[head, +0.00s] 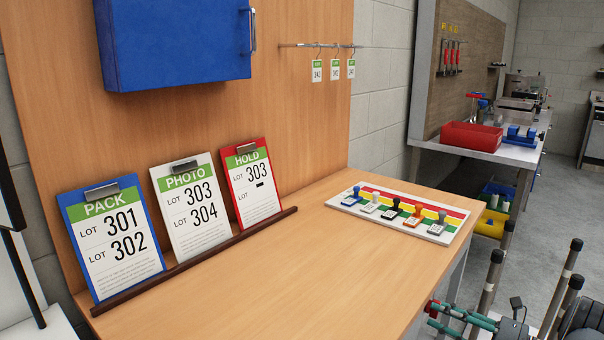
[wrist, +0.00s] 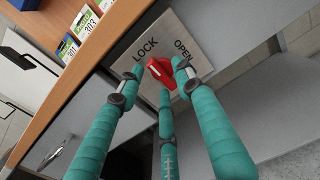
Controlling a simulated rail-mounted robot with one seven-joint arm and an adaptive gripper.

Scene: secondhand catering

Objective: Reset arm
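My gripper (wrist: 157,78) has three teal fingers, spread apart and open. In the wrist view its tips surround a red knob (wrist: 160,72) on a pale panel (wrist: 205,38) marked LOCK and OPEN. Gaps show around most of the knob; I cannot tell whether the right fingertip touches it. The rest of my arm is partly cut off there.
The wooden counter (head: 270,285) carries a rack of stamps (head: 447,237) and clipboards marked PACK (head: 112,235), PHOTO (head: 190,202) and HOLD (head: 252,182). A blue box (head: 175,40) hangs above. A bench with a red bin (head: 470,137) stands behind; grey floor (head: 555,220) is clear at right.

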